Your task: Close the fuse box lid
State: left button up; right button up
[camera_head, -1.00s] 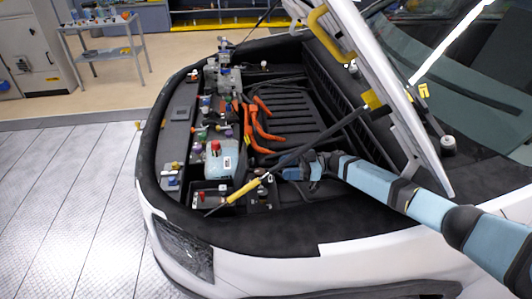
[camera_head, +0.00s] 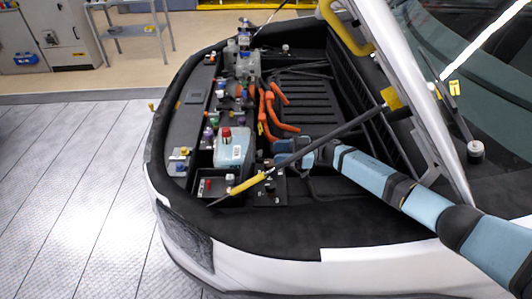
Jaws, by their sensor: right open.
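I cannot single out the fuse box lid for certain. A small black box (camera_head: 213,187) at the front of the engine bay has red and white parts showing inside its open top; it may be the fuse box. My right gripper (camera_head: 272,158) is over the bay, to the right of the pale blue reservoir with the red cap (camera_head: 232,149). It is open, its fingertips small and partly hidden by the prop rod and dark parts. I see nothing held in it. My left gripper is out of view.
A prop rod with a yellow grip (camera_head: 248,185) slants across the bay near my right gripper. The raised hood (camera_head: 405,85) stands over the right side. Orange cables (camera_head: 272,110) lie behind the gripper. The floor at left is clear.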

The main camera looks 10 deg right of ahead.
jog(key=a, duration=0.2)
jog(key=w+a, duration=0.1)
jog(key=a, duration=0.1)
jog(key=shift+a+b, duration=0.25)
jog(key=shift+b, duration=0.05)
grip_shut()
